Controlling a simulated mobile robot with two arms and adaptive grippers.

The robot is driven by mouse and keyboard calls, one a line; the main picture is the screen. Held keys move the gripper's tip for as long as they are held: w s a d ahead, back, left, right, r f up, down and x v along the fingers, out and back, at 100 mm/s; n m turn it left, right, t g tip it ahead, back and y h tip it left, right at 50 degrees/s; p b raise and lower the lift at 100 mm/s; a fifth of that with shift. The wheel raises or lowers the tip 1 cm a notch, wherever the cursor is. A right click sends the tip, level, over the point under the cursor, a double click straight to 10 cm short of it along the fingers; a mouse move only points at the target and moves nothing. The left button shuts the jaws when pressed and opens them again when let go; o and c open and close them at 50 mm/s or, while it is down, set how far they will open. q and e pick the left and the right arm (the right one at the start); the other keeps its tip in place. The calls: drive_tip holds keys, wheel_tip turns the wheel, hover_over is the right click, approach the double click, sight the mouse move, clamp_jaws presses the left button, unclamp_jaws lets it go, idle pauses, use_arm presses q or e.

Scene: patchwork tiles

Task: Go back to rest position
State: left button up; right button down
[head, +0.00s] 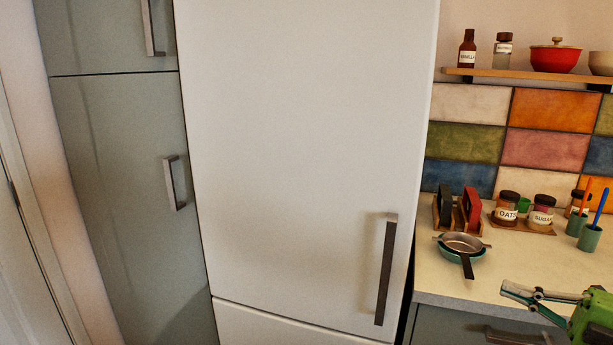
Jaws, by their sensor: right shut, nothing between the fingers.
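My left gripper is not in view. The white fridge (300,130) fills the middle, its door closed, with a dark vertical handle (386,270) at its lower right. My right gripper is apart from that handle, to its right.
A counter (440,278) on the right holds a pan (462,244), a rack (458,215), an oats jar (507,208) and a sugar jar (541,212). A shelf (530,74) hangs above with a red pot (555,58). Grey-green cabinets (120,200) stand left.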

drive_tip(key=a+f+m+t+h, duration=0.2)
drive_tip(key=a+f+m+h, duration=0.35)
drive_tip(key=f+m, duration=0.35)
drive_tip(key=a+f+m+t+h, duration=0.2)
drive_tip(key=a+f+m+h, duration=0.35)
drive_tip(key=f+m, duration=0.35)
drive_tip(key=s+a+f+m+g+h, duration=0.1)
drive_tip(key=s+a+f+m+g, duration=0.25)
drive_tip(key=s, duration=0.65)
drive_tip(key=s+a+f+m+g+h, duration=0.1)
drive_tip(key=s+a+f+m+g, duration=0.1)
drive_tip(key=s+f+g, duration=0.5)
drive_tip(key=s+a+f+m+g+h, duration=0.1)
drive_tip(key=s+a+f+m+g, duration=0.15)
drive_tip(key=s, duration=0.95)
wheel_tip(320, 180, down, 24)
drive_tip(key=s+f, duration=0.1)
drive_tip(key=s+d+f+g+p, duration=0.1)
drive_tip(key=s+d+f, duration=0.1)
drive_tip(key=s+f, duration=1.3)
drive_tip(key=shift+s+d+f+n, duration=0.15)
drive_tip(key=shift+s+f+n, duration=0.2)
drive_tip(key=shift+s, duration=0.85)
